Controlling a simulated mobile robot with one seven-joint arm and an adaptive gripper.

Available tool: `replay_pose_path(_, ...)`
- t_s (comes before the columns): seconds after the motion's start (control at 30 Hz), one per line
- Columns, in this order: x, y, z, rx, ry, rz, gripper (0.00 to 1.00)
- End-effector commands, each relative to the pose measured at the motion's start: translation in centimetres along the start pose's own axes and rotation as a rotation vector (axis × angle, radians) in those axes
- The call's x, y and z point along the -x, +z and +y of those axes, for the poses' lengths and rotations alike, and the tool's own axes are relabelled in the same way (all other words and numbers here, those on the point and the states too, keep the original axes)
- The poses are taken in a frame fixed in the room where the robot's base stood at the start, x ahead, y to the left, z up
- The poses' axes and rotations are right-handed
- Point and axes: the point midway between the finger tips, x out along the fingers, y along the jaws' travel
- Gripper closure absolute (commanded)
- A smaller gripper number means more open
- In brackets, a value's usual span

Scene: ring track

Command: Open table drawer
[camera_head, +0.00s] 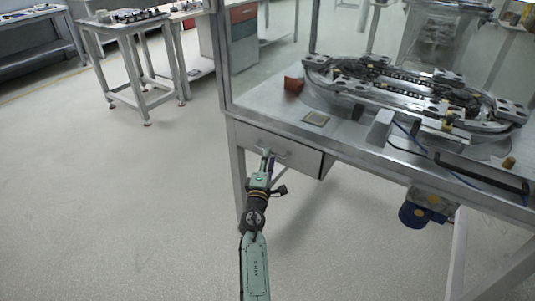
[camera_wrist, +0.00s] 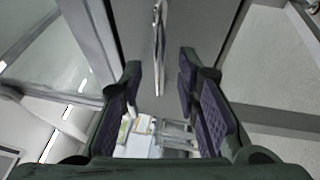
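The grey table drawer (camera_head: 302,157) sits under the left front corner of the metal table (camera_head: 262,112), and its front looks flush with the table edge. Its bar handle (camera_head: 284,155) is on the front, partly hidden by my gripper (camera_head: 267,158). In the wrist view the handle (camera_wrist: 159,45) runs upright in the picture in front of the grey drawer front (camera_wrist: 198,28). My gripper (camera_wrist: 160,85) is open, with purple-padded fingers on either side of the handle in the picture. A gap shows between the handle and each finger; I cannot tell the depth between them.
A table leg (camera_head: 239,175) stands just left of my gripper. A blue motor (camera_head: 414,215) hangs below the table at right. The floor (camera_head: 120,210) at left is clear.

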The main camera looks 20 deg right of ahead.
Motion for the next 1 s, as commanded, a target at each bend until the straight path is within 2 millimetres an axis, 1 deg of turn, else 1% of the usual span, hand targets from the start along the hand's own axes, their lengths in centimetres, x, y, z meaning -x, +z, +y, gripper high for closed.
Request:
replay_pose_path(0.03, -0.7, 0.0, 0.1, 0.002, 0.001, 0.0, 0.7)
replay_pose_path(0.1, -1.4, 0.0, 0.1, 0.001, 0.001, 0.0, 0.7)
replay_pose_path(0.2, -1.9, 0.0, 0.0, 0.0, 0.0, 0.0, 0.7)
replay_pose_path(0.5, -2.1, 0.0, 0.0, -0.001, 0.0, 0.001, 0.7)
replay_pose_path(0.93, -2.1, 0.0, 0.0, -0.001, 0.0, 0.001, 0.99)
replay_pose_path(1.0, -2.1, 0.0, 0.0, -0.001, 0.0, 0.001, 1.0)
